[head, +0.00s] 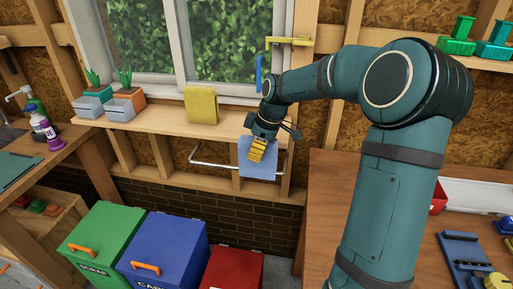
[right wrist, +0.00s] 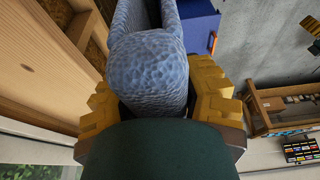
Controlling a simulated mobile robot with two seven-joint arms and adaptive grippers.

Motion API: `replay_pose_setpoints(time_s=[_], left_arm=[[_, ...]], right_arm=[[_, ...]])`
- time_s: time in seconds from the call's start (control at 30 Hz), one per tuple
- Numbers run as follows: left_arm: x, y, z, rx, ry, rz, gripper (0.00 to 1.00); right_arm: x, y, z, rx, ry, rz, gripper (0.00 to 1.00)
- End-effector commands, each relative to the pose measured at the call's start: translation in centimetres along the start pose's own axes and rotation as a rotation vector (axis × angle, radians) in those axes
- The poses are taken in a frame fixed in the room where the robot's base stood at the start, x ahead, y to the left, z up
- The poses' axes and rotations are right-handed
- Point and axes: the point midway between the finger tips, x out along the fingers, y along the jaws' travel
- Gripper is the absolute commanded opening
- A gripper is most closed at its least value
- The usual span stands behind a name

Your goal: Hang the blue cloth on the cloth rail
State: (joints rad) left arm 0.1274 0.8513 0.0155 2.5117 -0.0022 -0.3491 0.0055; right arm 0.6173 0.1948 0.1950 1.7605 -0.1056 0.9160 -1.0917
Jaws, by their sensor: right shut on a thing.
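The blue cloth (head: 259,172) is at the right part of the metal cloth rail (head: 213,165) under the window sill. My right gripper (head: 257,150) has its yellow fingers shut on the top of the cloth. The cloth's lower part hangs below the fingers and hides a stretch of the rail. In the right wrist view the folded cloth (right wrist: 150,70) sits between the yellow fingers (right wrist: 160,105), with two layers hanging away. The rail does not show there, so I cannot tell whether the cloth straddles it. My left gripper is out of view.
A yellow cloth (head: 201,104) hangs over the sill edge (head: 160,122). Planters (head: 126,104) stand on the sill's left. Green (head: 104,232), blue (head: 165,250) and red (head: 233,268) bins stand below. A wooden bench (head: 330,190) is at right. A blue item (head: 259,75) hangs near the window.

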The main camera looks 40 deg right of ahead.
Motion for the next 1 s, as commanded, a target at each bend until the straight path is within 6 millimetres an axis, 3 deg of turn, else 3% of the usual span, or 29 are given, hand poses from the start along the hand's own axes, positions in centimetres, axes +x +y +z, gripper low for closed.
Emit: replay_pose_setpoints(time_s=[1.0], left_arm=[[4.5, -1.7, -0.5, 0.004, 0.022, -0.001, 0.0]], right_arm=[[6.7, 0.0, 2.0, -0.001, 0.0, -0.001, 0.04]])
